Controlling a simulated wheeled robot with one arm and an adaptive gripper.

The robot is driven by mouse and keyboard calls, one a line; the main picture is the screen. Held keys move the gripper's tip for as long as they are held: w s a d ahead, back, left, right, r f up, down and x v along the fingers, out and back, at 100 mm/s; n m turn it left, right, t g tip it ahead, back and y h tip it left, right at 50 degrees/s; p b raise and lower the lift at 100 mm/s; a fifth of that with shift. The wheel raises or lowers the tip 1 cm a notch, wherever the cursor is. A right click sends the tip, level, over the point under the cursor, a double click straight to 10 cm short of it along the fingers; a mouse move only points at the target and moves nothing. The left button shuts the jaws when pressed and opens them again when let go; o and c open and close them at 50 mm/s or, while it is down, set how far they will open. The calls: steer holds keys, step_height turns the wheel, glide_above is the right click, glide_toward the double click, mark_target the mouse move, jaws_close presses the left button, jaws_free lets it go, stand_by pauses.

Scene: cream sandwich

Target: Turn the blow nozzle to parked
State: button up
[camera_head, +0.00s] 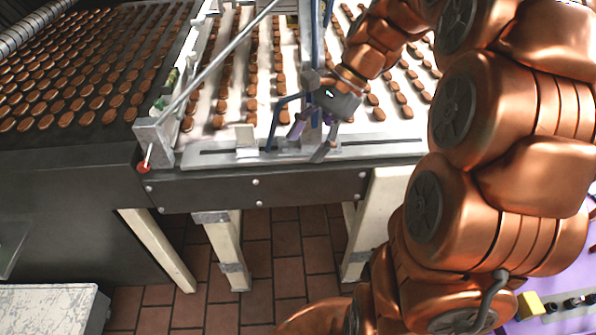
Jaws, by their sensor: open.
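A bent blue tube (279,112), which may be the blow nozzle, stands just left of the fingers by the front rail. I cannot tell whether the gripper touches it. A blue upright post (316,40) rises behind the gripper. The gripper and wrist hide part of this area, and the nozzle's exact heading is too small to tell.
Rows of brown biscuits lie on the white belt (233,60) and the dark belt (60,88) at left. A long grey rod (222,60) slants above the belt, near a red knob (144,168). My copper arm fills the right. Tiled floor (288,255) shows below.

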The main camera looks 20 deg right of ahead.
steer(key=s+a+f+n+g+h, duration=0.1)
steer(key=s+a+n+h, duration=0.1)
steer(key=s+a+n, duration=0.2)
steer(key=shift+s+f, duration=0.35)
steer(key=shift+s, duration=0.4)
steer(key=s+f+n+h, duration=0.2)
steer(key=s+f+n, duration=0.1)
steer(key=s+n, duration=0.2)
steer(key=s+f+n+h, duration=0.3)
steer(key=s+n, duration=0.2)
steer(key=s, duration=0.5)
steer(key=shift+d+f+n, duration=0.15)
steer(key=shift+n, duration=0.25)
